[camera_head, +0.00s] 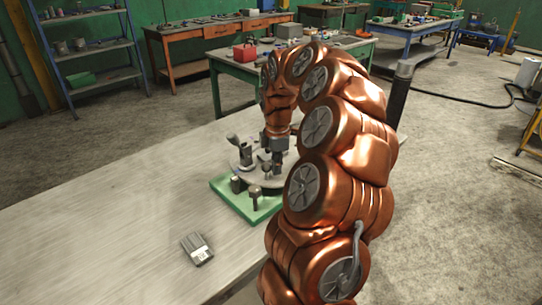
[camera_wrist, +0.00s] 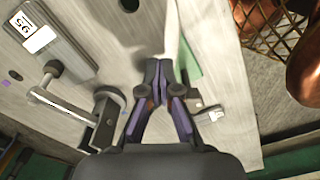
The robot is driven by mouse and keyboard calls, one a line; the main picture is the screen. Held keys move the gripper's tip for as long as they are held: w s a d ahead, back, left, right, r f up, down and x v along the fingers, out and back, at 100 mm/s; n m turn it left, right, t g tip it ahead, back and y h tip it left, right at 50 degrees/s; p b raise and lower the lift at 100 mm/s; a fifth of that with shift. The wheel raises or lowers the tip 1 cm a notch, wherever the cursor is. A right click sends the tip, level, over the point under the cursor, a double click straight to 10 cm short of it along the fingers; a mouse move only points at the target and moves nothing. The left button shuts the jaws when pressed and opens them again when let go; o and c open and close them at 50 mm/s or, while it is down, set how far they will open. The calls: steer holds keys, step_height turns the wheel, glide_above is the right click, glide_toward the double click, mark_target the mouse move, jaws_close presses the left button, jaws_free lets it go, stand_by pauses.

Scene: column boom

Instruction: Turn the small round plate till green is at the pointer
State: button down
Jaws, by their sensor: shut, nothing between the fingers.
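A grey round plate (camera_head: 238,184) lies on a green base (camera_head: 231,200) on the long table. Several upright metal fittings stand on and around it, and my arm hides its right side. My gripper (camera_head: 271,167) points down over the plate. In the wrist view my gripper (camera_wrist: 162,66) is shut and empty. A green patch (camera_wrist: 190,63) shows beside its fingertips, next to a pale strip; I cannot tell whether it is a mark or the base. A metal crank-like fitting (camera_wrist: 47,88) stands to the left. I cannot identify the pointer or tell which colour is at it.
A small grey box (camera_head: 197,249) with a pale label lies on the table (camera_head: 110,235), left of and nearer than the green base. The table's left part is clear. A shelf (camera_head: 90,50) and workbenches (camera_head: 220,28) stand farther back.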

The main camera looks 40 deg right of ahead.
mark_target(264, 165)
steer(key=shift+w+a, duration=0.1)
steer(key=shift+a, duration=0.05)
stand_by(0.3)
steer(key=shift+w+a, duration=0.65)
steer(key=shift+w+a, duration=0.45)
steer(key=shift+w, duration=0.15)
stand_by(0.4)
steer(key=shift+w+a+p, duration=0.35)
steer(key=shift+w+p, duration=0.05)
steer(key=shift+w, duration=0.2)
steer(key=shift+w+a, duration=0.1)
steer(key=shift+w, duration=0.15)
